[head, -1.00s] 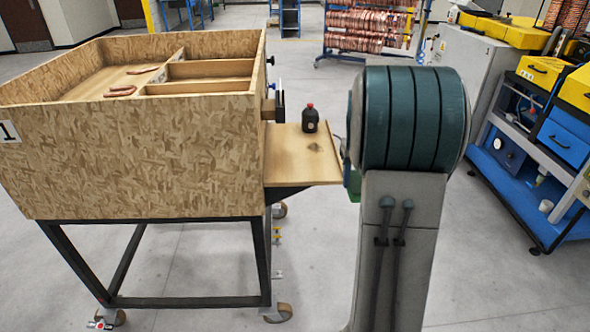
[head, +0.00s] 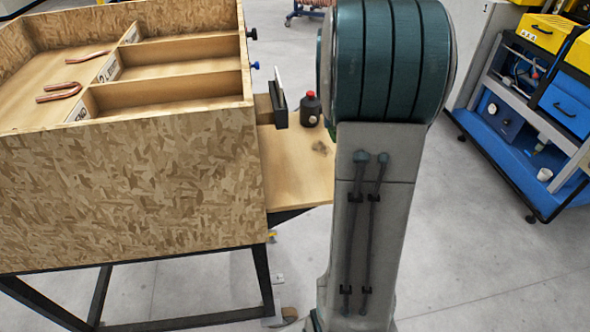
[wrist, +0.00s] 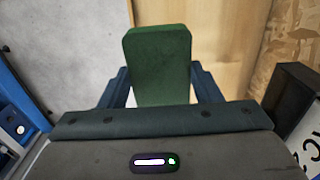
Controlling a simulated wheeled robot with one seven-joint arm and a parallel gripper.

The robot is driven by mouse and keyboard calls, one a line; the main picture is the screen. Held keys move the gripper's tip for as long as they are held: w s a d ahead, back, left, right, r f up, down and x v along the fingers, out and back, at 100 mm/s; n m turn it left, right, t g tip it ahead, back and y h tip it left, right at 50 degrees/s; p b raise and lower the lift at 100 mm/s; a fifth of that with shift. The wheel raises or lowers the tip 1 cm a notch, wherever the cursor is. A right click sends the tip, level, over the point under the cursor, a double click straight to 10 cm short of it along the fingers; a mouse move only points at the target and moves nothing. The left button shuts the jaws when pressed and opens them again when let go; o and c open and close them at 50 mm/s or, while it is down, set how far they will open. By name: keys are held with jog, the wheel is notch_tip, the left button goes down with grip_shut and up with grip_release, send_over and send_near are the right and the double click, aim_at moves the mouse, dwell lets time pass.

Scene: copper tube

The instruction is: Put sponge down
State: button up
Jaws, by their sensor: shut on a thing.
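My gripper (wrist: 160,88) is shut on the green sponge (wrist: 158,55), which shows upright between the two fingers in the wrist view. Behind the sponge are the light wooden side shelf (wrist: 222,50) and, to the left, grey floor. I cannot tell how far the sponge is from the shelf. In the head view, the side shelf (head: 290,172) sticks out from the right of the big chipboard box. My arm hides the shelf's right part, the gripper and most or all of the sponge.
A dark bottle (head: 310,110) with a red cap stands at the back of the shelf. A black holder (head: 279,108) is beside it. The chipboard box (head: 130,195) holds bent copper tubes (head: 62,92) and divided compartments. A blue cart (head: 520,150) stands right, with open floor between.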

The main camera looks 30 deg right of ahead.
jog(key=shift+a+f, duration=0.15)
jog(key=shift+a, duration=0.15)
jog(key=s+a+f, duration=0.1)
jog(key=a+f, duration=0.1)
jog(key=a, duration=0.1)
jog(key=s+a+f, duration=0.1)
jog(key=a+f, duration=0.1)
jog(key=a, duration=0.1)
jog(key=s+a+f, duration=0.1)
jog(key=a+f, duration=0.1)
jog(key=a, duration=0.2)
jog(key=shift+s+f+p, duration=0.1)
jog(key=shift+s+p, duration=0.15)
jog(key=shift+p, duration=0.15)
jog(key=shift+s+a+f, duration=0.1)
jog(key=shift+a+f, duration=0.1)
jog(key=shift+a, duration=0.05)
jog(key=shift+f, duration=2)
jog(key=shift+f, duration=0.15)
jog(key=o, duration=0.9)
